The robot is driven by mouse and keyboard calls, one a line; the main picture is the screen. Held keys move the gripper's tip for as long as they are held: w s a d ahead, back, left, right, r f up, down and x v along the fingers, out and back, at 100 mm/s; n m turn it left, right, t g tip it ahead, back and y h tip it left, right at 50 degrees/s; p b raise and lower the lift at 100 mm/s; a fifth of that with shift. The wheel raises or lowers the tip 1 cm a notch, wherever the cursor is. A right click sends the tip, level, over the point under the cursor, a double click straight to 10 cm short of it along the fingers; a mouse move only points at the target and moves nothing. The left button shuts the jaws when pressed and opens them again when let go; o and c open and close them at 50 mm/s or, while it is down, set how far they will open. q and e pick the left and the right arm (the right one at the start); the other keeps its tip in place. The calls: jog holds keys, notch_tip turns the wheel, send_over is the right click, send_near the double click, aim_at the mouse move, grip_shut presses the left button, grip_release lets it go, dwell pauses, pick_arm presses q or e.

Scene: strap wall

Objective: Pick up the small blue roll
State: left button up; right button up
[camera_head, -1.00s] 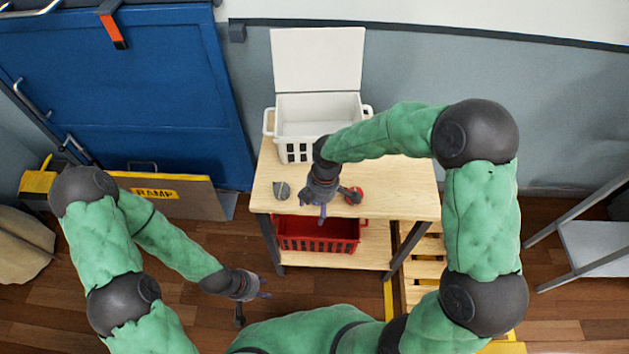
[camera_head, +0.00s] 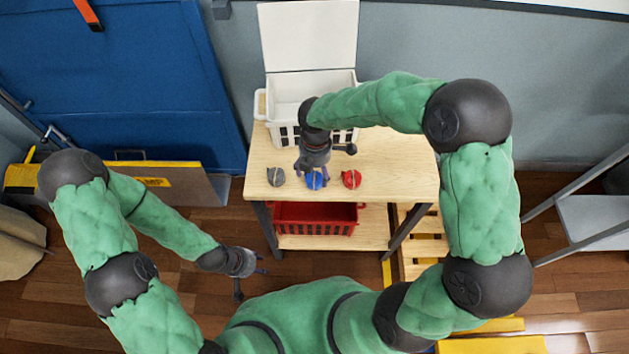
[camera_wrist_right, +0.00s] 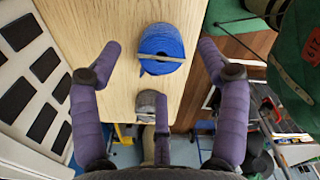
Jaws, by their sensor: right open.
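The small blue roll (camera_head: 314,181) lies on the wooden table top near its front edge, between a grey roll (camera_head: 276,177) and a red roll (camera_head: 351,179). In the right wrist view the blue roll (camera_wrist_right: 161,48) has a pale band around it and sits between and beyond the open purple fingers. My right gripper (camera_head: 312,172) is open and empty just above the blue roll, partly covering it in the head view. In the right wrist view the grey roll (camera_wrist_right: 148,103) is partly hidden behind a finger. My left gripper (camera_head: 260,264) hangs away from the table at the lower left.
A white bin (camera_head: 262,105) with its lid up stands at the back of the table (camera_head: 400,185). A red crate (camera_head: 315,219) sits on the lower shelf. The table's right side is clear. A grey metal stand (camera_head: 590,215) is at the far right.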

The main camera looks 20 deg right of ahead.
aim_at(315, 177)
notch_tip(315, 177, down, 4)
jog(key=shift+f+b, duration=0.25)
jog(key=shift+b, duration=0.65)
jog(key=c, duration=1.2)
jog(key=shift+o, duration=0.2)
jog(key=shift+r, duration=0.15)
